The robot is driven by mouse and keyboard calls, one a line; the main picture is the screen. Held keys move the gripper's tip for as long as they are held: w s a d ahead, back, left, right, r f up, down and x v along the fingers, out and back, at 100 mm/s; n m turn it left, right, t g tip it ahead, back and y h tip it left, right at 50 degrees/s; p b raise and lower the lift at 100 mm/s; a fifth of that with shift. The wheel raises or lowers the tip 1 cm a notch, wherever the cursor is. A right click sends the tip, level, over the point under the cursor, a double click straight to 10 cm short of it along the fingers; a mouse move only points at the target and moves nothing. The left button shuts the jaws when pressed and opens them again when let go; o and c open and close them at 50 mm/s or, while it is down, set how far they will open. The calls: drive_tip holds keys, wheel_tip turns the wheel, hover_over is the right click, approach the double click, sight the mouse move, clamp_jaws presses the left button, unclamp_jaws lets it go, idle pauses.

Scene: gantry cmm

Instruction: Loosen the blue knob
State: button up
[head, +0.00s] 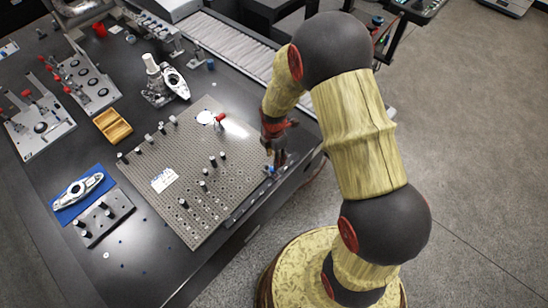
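A small blue knob (270,169) sits near the right edge of the perforated fixture plate (215,187). My gripper (279,160) points down right beside it, at the table's right side. The fingertips overlap or nearly overlap the knob in this view. The fingers are small and dark here, so I cannot tell whether they are open, shut, or touching the knob. Another small blue piece (211,64) stands on the dark table farther back, away from my gripper.
Several dark pins and a red-topped part (220,118) stand on the plate. A yellow tray (113,126), a blue mat (68,208) with a metal part, and clamp fixtures (40,126) lie to the left. A grey bellows cover (232,48) runs behind. Open floor lies right.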

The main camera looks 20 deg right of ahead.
drive_tip(key=shift+r+p, duration=0.85)
drive_tip(key=shift+r, duration=0.55)
drive_tip(key=shift+r, duration=0.1)
wheel_tip(320, 180, up, 12)
